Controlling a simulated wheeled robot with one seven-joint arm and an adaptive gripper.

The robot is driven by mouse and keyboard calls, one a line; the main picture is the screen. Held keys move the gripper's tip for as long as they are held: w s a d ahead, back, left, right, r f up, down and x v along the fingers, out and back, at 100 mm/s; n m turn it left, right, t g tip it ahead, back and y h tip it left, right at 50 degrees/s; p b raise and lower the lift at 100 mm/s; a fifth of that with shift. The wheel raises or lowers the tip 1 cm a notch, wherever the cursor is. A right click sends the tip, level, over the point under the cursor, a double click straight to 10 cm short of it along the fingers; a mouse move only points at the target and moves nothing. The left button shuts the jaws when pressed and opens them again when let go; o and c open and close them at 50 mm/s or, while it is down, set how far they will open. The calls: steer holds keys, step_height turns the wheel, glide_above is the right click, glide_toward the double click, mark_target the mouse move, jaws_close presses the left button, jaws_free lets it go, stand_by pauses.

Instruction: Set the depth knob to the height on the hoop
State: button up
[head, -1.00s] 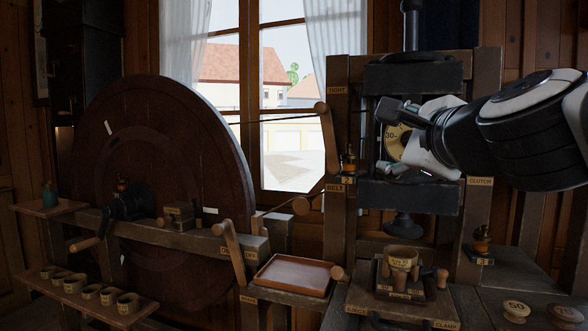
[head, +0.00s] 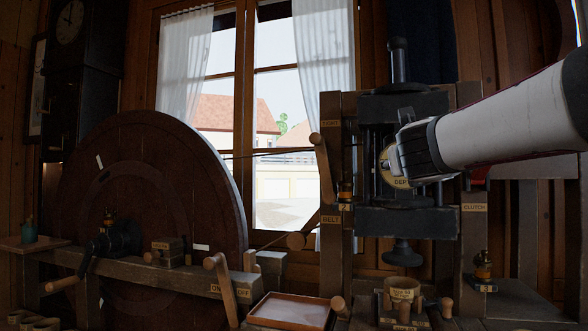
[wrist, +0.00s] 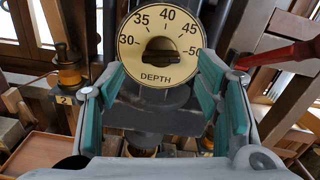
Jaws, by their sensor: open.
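The depth dial (wrist: 160,24) is a cream disc marked 30 to 50 with the word DEPTH, facing me in the wrist view. Its dark depth knob (wrist: 162,54) sits at the centre; I cannot tell its exact setting. In the head view the dial (head: 389,176) is partly covered by my gripper (head: 408,150). In the wrist view my gripper (wrist: 160,78) is open, teal pads apart on either side below the knob, with nothing between them. A small wooden hoop (head: 402,286) with a label stands on the bench below the press; its text is too small to read.
A wooden frame post (head: 331,190) with a lever (head: 323,168) stands left of the dial. A red bar (wrist: 277,54) juts in at right in the wrist view. An amber bottle (wrist: 68,68) stands at left. A tray (head: 290,312) lies on the bench.

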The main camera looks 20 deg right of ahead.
steer(key=x, duration=0.4)
steer(key=shift+w+d, duration=0.2)
steer(key=c, duration=1.2)
